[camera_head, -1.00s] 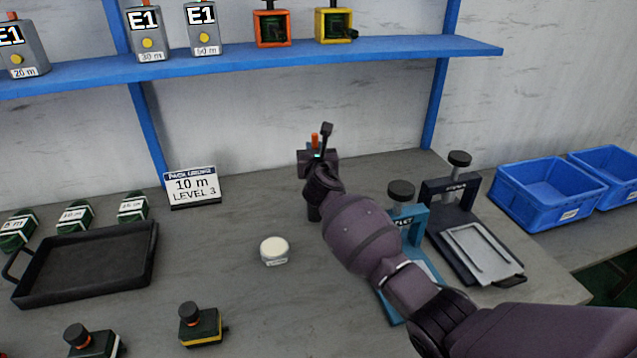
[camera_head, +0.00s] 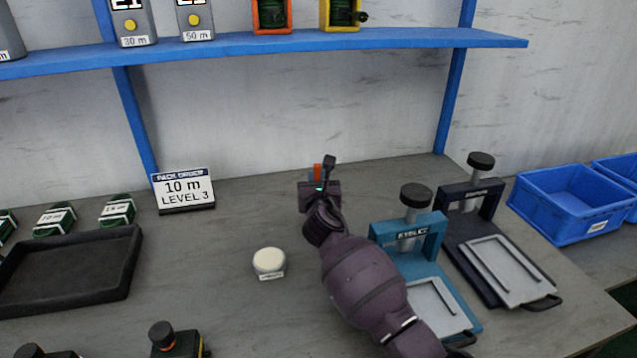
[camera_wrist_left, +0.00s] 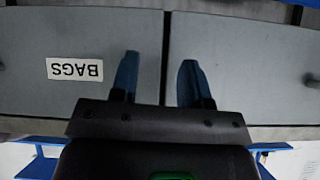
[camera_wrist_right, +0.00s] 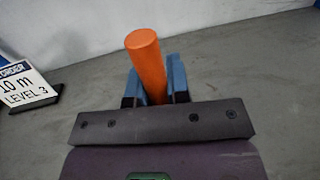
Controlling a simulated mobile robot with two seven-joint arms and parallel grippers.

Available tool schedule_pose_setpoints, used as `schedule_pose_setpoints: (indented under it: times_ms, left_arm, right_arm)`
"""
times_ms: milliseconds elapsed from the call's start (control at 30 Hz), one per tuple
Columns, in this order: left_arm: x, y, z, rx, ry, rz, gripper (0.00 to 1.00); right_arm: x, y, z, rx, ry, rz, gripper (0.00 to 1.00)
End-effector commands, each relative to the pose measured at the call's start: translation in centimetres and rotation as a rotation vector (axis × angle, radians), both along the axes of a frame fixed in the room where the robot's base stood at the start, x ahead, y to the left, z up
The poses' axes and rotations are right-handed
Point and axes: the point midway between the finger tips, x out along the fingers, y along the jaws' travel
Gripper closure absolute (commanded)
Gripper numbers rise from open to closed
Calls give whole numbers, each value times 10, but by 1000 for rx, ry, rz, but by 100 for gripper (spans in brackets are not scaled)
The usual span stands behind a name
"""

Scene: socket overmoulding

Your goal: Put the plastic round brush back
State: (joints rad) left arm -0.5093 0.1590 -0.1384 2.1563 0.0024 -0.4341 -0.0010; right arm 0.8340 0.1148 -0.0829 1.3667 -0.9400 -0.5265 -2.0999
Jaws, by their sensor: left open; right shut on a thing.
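My right gripper (camera_head: 319,182) is over the rear part of the grey bench (camera_head: 235,225), in front of the wall. It is shut on an orange round rod, which I take for the plastic round brush (camera_wrist_right: 147,62). The rod stands up between the blue fingers in the right wrist view, and its top also shows in the head view (camera_head: 317,171). Its lower part is hidden by the gripper. My left gripper (camera_wrist_left: 158,80) is open and empty, in front of grey drawers, one with a BAGS label (camera_wrist_left: 74,69). It is out of the head view.
A white-topped round tub (camera_head: 269,263) and a black tray (camera_head: 70,272) stand left of my right arm. A teal press (camera_head: 410,235) and a dark press (camera_head: 480,200) stand right of it. The order sign (camera_head: 184,190) stands behind. A blue shelf (camera_head: 270,45) runs above.

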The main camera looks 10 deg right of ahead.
Motion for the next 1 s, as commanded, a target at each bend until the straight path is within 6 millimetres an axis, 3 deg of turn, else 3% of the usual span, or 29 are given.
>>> schedule_pose_setpoints:
  times_ms: [333, 367, 500, 1000]
  left_arm:
    - [-1, 3, 2, 3, -3, 5, 57]
    - [-1, 3, 2, 3, -2, 5, 57]
    - [-3, 3, 0, 3, 2, 5, 57]
    - [-1, -1, 4, -2, -6, 1, 57]
  right_arm:
    - [0, 0, -3, -1, 1, -1, 100]
    - [0, 0, -2, -1, 0, -1, 79]
    - [0, 0, -1, -1, 0, -1, 58]
    - [-1, -4, 4, -1, -2, -1, 58]
